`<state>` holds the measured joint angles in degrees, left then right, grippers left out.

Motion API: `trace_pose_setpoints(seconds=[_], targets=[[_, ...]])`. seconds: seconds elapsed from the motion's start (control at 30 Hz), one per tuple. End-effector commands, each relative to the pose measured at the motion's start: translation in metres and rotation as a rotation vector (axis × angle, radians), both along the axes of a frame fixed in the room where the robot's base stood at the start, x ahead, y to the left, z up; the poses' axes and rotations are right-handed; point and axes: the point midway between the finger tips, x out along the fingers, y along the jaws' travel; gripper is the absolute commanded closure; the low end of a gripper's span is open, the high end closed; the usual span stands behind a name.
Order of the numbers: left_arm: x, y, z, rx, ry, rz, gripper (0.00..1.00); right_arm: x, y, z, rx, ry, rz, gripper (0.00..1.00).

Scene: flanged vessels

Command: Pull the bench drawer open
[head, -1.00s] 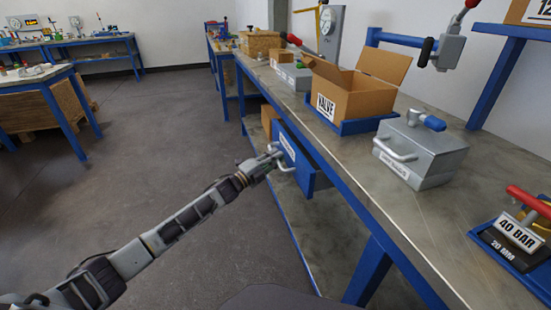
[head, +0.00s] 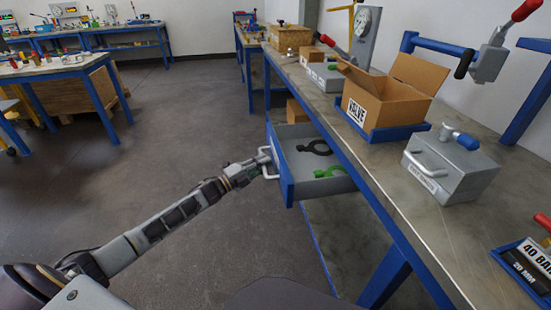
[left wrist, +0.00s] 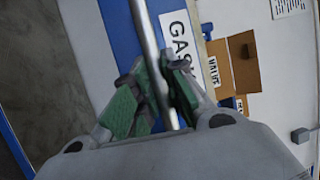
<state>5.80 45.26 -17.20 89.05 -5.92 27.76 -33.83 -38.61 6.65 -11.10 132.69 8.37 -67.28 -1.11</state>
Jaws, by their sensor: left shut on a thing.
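The bench drawer (head: 312,165), blue-fronted with a grey inside, is pulled out from under the bench top. A black ring-shaped part and a green one lie in it. My left gripper (head: 262,166) is shut on the drawer's pale bar handle (head: 268,156). In the left wrist view the handle (left wrist: 149,50) runs between the green-padded fingers of the gripper (left wrist: 152,100), with the blue drawer front and a partly hidden label behind it. My right gripper is not in view.
The grey bench top (head: 420,235) holds a cardboard box (head: 393,95) marked VALVE in a blue tray and a grey metal case (head: 450,168). A blue bench leg (head: 385,275) stands right of the drawer. The floor (head: 190,120) left of the drawer is clear.

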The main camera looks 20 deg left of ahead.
Motion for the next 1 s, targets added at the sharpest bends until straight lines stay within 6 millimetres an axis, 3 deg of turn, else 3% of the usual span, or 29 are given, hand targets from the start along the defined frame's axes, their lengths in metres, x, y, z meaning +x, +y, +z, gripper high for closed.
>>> trace_pose_setpoints(seconds=[0.33,0.8,0.83,1.0], targets=[[-0.022,0.031,-0.002,0.001,0.003,0.001,1.0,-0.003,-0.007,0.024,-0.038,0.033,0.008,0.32],[-0.024,0.035,-0.002,0.0,0.002,0.001,1.0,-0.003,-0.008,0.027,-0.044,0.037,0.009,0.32],[-0.024,0.035,-0.002,0.0,0.002,0.001,0.86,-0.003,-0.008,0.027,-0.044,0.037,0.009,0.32],[-0.024,0.035,-0.001,0.0,0.002,0.001,0.65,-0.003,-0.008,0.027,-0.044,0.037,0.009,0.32]])
